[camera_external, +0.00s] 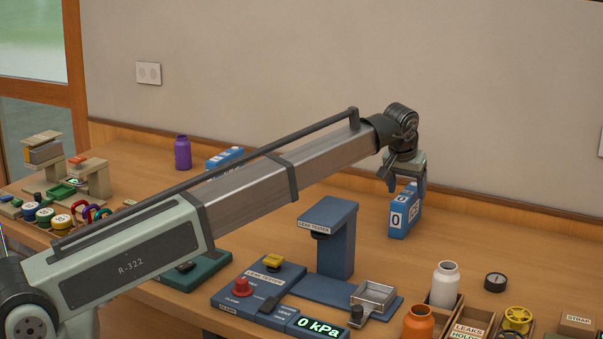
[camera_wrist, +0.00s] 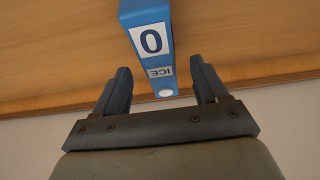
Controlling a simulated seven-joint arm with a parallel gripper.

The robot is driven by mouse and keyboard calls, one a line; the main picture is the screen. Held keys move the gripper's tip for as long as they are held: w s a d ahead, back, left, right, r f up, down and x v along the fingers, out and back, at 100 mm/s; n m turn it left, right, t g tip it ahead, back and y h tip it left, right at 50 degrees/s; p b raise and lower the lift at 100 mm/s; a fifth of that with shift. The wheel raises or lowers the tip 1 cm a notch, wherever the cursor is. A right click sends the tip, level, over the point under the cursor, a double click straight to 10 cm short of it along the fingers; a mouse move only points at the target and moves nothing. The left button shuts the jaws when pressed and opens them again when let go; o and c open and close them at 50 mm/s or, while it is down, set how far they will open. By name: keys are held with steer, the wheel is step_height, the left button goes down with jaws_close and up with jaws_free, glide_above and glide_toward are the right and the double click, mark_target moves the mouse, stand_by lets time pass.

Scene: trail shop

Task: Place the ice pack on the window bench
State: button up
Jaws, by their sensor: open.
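The blue ice pack (camera_external: 404,222) stands upright on the wooden bench top near the back wall, right of the leak tester. It has a white label with a 0. In the wrist view the ice pack (camera_wrist: 150,14) shows its 0, an ICE label and a white cap. My gripper (camera_external: 405,187) is open above the pack, pointing down, with its fingers near the pack's top. In the wrist view the gripper (camera_wrist: 160,72) has a finger on each side of the capped end, with visible gaps. I cannot tell which part is the window bench.
A blue leak tester (camera_external: 342,235) stands left of the pack. A white bottle (camera_external: 445,283), an orange bottle (camera_external: 418,323) and a dark gauge (camera_external: 495,282) are at front right. Another blue pack (camera_external: 222,158) and a purple bottle (camera_external: 182,153) stand at back left, nearer the window (camera_external: 38,40).

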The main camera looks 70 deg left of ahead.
steer(key=v, duration=0.7)
steer(key=shift+r, duration=0.15)
